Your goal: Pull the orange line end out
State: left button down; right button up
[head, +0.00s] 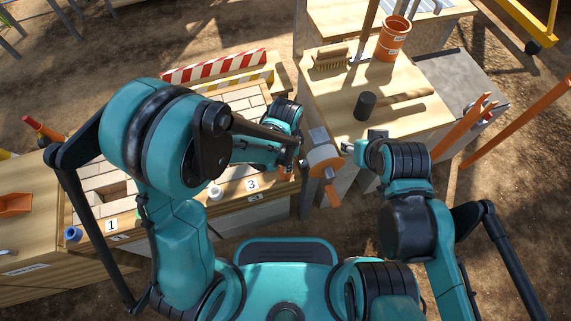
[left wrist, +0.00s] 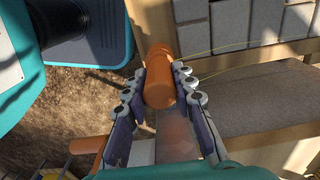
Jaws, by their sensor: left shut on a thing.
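The orange line end (left wrist: 158,78) is a rounded orange cylinder in the left wrist view. My left gripper (left wrist: 160,95) is shut on it, with a finger along each side. Thin yellowish lines run right from near it, in front of grey blocks. In the head view my left gripper (head: 293,166) is at the right end of the brick bench, by label 3, and mostly hides the line end. My right gripper (head: 348,148) is right of a grey-and-orange tool (head: 322,155); its finger gap is unclear.
The brick bench (head: 265,208) carries labels 1 and 3, with a blue piece (head: 73,234) near label 1. Orange posts stand at right.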

pick_arm(q)
jog(key=shift+r+p, duration=0.5)
jog(key=shift+r, duration=0.25)
jog(key=shift+r+p, duration=1.9)
jog(key=shift+r, duration=0.65)
jog(key=c, duration=1.9)
grip_release()
grip_shut()
